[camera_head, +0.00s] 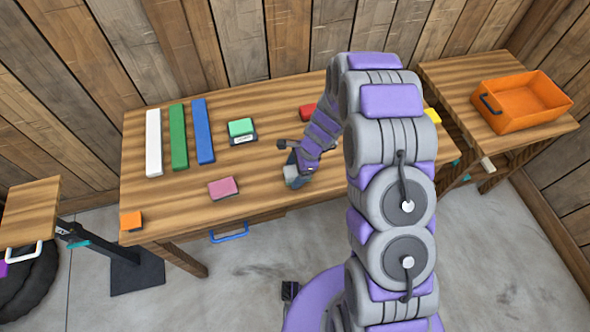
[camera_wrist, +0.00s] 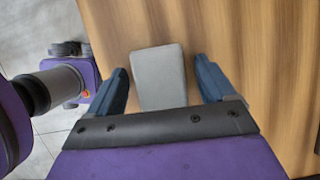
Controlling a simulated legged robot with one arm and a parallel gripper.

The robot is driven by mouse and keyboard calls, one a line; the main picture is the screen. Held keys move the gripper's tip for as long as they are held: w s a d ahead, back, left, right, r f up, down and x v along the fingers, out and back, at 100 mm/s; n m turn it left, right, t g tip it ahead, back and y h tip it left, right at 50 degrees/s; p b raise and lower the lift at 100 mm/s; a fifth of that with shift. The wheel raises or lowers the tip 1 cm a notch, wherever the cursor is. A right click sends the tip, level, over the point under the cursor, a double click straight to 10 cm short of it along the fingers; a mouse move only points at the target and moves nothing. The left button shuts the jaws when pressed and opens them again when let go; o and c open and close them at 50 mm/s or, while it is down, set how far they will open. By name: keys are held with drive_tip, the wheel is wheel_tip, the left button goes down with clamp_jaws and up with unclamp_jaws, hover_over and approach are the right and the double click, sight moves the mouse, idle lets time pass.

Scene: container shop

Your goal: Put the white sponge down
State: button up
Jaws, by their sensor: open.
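The white sponge (camera_wrist: 158,78) looks light grey in the wrist view and lies flat on the wooden table (camera_wrist: 270,70). My gripper (camera_wrist: 160,64) is open around it, with one dark blue finger on each side. A gap shows between the sponge and each finger. In the head view my gripper (camera_head: 294,171) is low over the front part of the table (camera_head: 180,210), right of the pink sponge (camera_head: 223,188). My arm and gripper hide most of the white sponge there.
White (camera_head: 153,143), green (camera_head: 178,137) and blue (camera_head: 203,130) bars lie at the table's left. An orange crate (camera_head: 520,110) stands on the right table. Bare tabletop surrounds the pink sponge.

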drive_tip(key=shift+f, duration=0.15)
drive_tip(key=shift+f+b, duration=0.15)
drive_tip(key=shift+b, duration=0.45)
drive_tip(key=p+v, duration=0.4)
drive_tip(key=v, duration=1.3)
drive_tip(key=shift+d+r+p, duration=0.25)
drive_tip(key=shift+r+p, duration=0.05)
drive_tip(key=shift+p, duration=0.05)
drive_tip(key=shift+w, duration=0.1)
drive_tip(key=s+d+r+n+h, duration=0.2)
drive_tip(key=s+r+n, duration=0.6)
drive_tip(key=s+r, duration=0.65)
drive_tip(key=s+d+r+n, duration=0.1)
drive_tip(key=s+n, duration=0.1)
drive_tip(key=s, duration=0.4)
drive_tip(key=s+d+r+n+h, duration=0.1)
drive_tip(key=s+d+r+n, duration=0.1)
drive_tip(key=s, duration=0.4)
drive_tip(key=s+d+r+n+h, duration=0.1)
drive_tip(key=s+d+r+n, duration=0.1)
drive_tip(key=s, duration=0.5)
drive_tip(key=shift+d+n+g, duration=0.15)
drive_tip(key=shift+n+g, duration=0.25)
drive_tip(key=shift+n, duration=0.4)
